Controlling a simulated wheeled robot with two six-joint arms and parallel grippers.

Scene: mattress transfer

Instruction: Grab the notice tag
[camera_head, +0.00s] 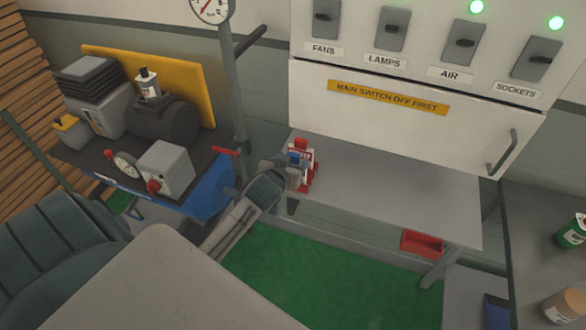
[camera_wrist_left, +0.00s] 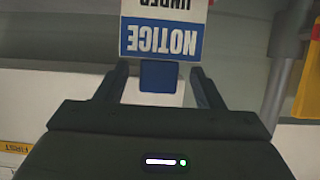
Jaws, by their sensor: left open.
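The notice tag (camera_wrist_left: 162,38) is white with a blue band reading NOTICE, upside down in the left wrist view. A small blue part (camera_wrist_left: 158,76) shows just below it, between my fingers. In the head view the blue of the tag (camera_head: 294,157) shows beside red and white pieces on the grey bench. My left gripper (camera_head: 297,170) reaches this spot from the left. In the wrist view my left gripper (camera_wrist_left: 158,85) is open, one finger on each side of the blue part. Contact cannot be told. My right gripper is not in view.
Red and white pieces (camera_head: 306,165) stand at the tag on the grey bench (camera_head: 400,190). The switch cabinet (camera_head: 400,100) is behind. A compressor (camera_head: 165,120) is left, near a grey post (camera_head: 238,100). A red tray (camera_head: 422,244) is below. The bench's right part is clear.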

